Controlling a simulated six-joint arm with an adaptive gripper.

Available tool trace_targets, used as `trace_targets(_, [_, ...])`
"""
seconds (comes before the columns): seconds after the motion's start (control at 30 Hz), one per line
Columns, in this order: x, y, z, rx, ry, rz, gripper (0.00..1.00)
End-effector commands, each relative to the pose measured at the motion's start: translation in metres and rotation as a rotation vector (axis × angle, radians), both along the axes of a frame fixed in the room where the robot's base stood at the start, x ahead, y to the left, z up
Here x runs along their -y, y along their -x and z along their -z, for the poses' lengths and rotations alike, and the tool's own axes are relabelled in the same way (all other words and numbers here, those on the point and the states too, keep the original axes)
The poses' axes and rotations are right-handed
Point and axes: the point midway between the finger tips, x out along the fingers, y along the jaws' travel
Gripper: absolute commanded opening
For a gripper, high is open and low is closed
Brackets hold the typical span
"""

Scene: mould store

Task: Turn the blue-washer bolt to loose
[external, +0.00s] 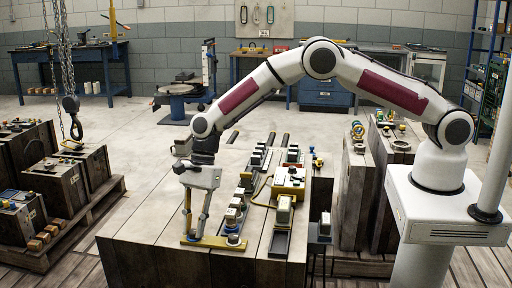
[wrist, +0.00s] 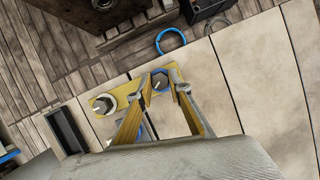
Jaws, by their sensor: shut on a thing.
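A yellow bar (external: 212,242) lies on the near end of the pale-topped block. In the wrist view a bolt with a blue rim (wrist: 160,80) sits at the bar's right end, with a pale mark on its head. My gripper (external: 195,236) points down over that end. In the wrist view my gripper (wrist: 164,84) has one fingertip on each side of this bolt, shut on it. In the external view the fingers mostly hide the bolt.
A dark tray (wrist: 66,130) lies left of the bar in the wrist view. Several clamps (external: 238,201) stand in a row behind the bar. A yellow part (external: 288,182) lies farther right. A chain hook (external: 71,104) hangs at left. The block top left of my gripper is clear.

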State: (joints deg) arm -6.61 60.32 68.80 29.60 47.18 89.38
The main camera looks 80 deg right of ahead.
Motion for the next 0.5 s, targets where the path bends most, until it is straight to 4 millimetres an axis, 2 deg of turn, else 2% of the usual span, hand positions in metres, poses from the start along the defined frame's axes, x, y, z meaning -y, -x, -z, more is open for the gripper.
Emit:
trace_targets(0.2, [0.0000,-0.0003,0.0013,-0.001,0.001,-0.094,0.00])
trace_targets(0.5, [-0.0002,-0.0001,0.0013,-0.001,0.001,-0.127,0.00])
